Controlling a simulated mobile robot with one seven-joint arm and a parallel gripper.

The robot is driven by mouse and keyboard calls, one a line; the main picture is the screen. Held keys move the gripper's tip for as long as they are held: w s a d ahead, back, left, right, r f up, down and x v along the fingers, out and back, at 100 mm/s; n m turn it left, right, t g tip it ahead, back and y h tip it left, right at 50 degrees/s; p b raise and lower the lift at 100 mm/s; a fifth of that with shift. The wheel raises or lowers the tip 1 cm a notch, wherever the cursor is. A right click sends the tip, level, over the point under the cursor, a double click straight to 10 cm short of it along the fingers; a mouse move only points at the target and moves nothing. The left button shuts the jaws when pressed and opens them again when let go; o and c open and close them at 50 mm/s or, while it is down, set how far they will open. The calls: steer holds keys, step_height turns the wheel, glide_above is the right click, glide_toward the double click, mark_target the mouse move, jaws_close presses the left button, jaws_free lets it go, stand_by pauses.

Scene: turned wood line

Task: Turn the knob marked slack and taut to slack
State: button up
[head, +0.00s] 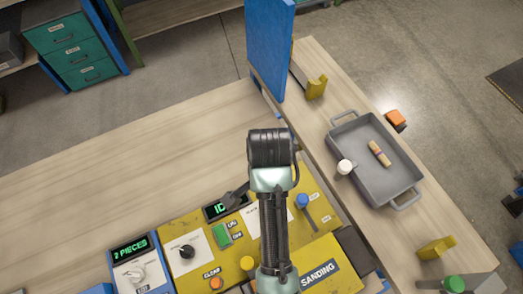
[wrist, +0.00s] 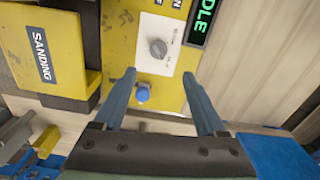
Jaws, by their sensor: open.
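In the wrist view a grey round knob (wrist: 158,47) sits on a white plate (wrist: 172,68) with small print that I cannot read, so I cannot tell if it says slack and taut. A faint line marks the knob's face. My gripper (wrist: 158,75) is open and empty, its two fingers spread on either side of the plate's lower part, apart from the knob. In the head view my arm hides most of that plate. A black knob (head: 187,252) and a pale knob (head: 135,273) sit on other white plates there, their small print unreadable.
A blue knob (wrist: 143,93) stands just below the white plate, between my fingers. A green-lit IDLE display (wrist: 201,20) is beside the plate. A yellow SANDING box (wrist: 48,50) is at left. The head view shows a green switch (head: 222,236), a blue upright panel (head: 268,45) and a grey tray (head: 360,185).

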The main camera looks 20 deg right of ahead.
steer(key=f, duration=1.2)
steer(key=shift+s, duration=0.2)
steer(key=shift+p, duration=0.3)
jaws_close()
